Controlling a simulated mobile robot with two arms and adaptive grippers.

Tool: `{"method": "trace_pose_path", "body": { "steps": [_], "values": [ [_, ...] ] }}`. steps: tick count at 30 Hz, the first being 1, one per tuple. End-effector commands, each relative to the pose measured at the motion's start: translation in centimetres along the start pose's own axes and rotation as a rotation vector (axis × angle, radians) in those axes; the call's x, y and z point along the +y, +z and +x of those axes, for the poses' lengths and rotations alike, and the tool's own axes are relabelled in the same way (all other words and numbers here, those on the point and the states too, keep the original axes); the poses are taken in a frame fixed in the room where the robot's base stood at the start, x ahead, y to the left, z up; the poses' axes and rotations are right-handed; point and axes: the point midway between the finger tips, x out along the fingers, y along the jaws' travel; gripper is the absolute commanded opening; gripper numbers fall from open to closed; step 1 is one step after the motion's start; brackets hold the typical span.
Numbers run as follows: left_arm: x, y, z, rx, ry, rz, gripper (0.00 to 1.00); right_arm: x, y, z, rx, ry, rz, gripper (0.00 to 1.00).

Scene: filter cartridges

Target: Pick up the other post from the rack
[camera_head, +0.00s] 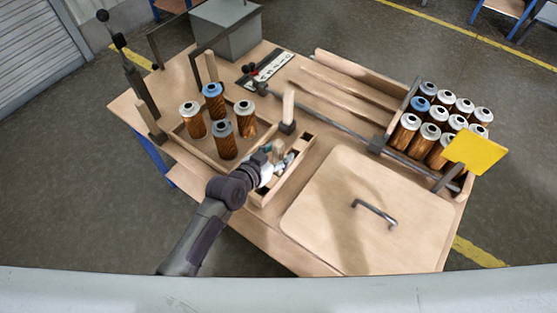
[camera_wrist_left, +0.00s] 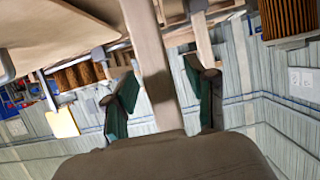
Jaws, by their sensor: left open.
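My left gripper (camera_head: 275,166) is over the narrow wooden rack (camera_head: 298,172), which has dark slots. In the left wrist view the gripper (camera_wrist_left: 164,95) is open, with a green-padded finger on each side of a pale wooden post (camera_wrist_left: 146,40). I see a gap between the post and each finger. In the head view the gripper hides most of this post. Another wooden post (camera_head: 288,106) stands in a dark foot at the edge of the cartridge tray; a post in a grey foot (camera_wrist_left: 203,38) shows in the left wrist view. My right gripper is not in view.
Several brown cartridges stand in a wooden tray (camera_head: 184,135) left of the rack. More fill a crate at the right (camera_head: 410,92), beside a yellow plate (camera_head: 475,153). A wooden lid with a handle (camera_head: 374,213) lies right of the rack. A grey box (camera_head: 226,30) stands behind.

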Motion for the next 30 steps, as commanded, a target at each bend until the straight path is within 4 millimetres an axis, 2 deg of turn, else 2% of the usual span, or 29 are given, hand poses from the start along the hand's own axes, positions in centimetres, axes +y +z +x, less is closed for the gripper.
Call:
{"method": "trace_pose_path", "body": {
  "steps": [8,18,26,30],
  "values": [
    [0.0,0.0,0.4,0.0,0.0,0.001,0.56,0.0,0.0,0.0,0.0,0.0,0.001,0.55],
    [0.0,0.0,0.4,0.0,0.0,0.0,0.01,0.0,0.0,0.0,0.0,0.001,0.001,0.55],
    [0.0,0.0,0.4,0.001,0.0,0.0,0.0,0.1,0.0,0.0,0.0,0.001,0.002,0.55],
    [0.0,-1.0,0.0,0.004,0.001,-0.001,0.0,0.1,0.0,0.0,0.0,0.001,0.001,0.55]
  ]
}}
